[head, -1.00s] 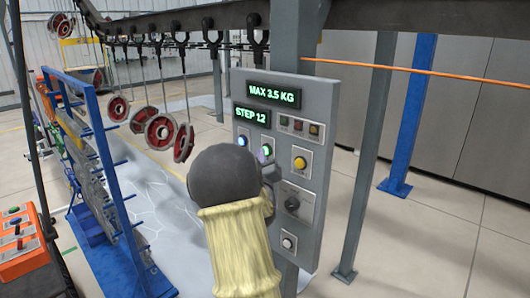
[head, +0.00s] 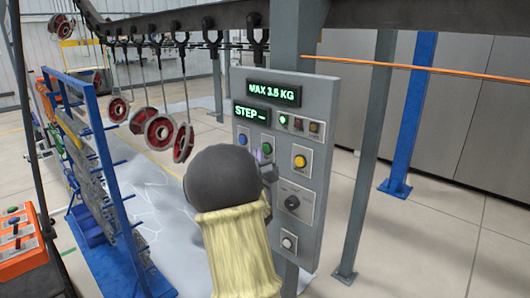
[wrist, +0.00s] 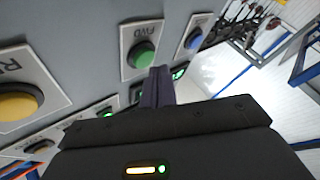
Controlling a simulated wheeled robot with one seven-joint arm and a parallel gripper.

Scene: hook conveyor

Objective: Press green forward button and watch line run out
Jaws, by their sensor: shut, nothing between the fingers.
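The green button (head: 267,148) sits on the grey control panel (head: 325,105); it shows beside the FWD label in the wrist view (wrist: 141,55). My gripper (wrist: 160,75) is shut and empty, its fingertips close to the lower right of the green button and apparently apart from it. In the head view my arm hides most of the gripper. The panel displays (head: 273,94) read MAX 3.5 KG and STEP with a dash, and a small lamp (head: 283,119) glows green. Red wheels (head: 160,132) hang from hooks on the overhead line (head: 390,15).
A blue button (head: 242,140), a yellow button (head: 300,161), a black knob (head: 292,202) and a white button (head: 288,243) are nearby on the panel. Open floor lies right.

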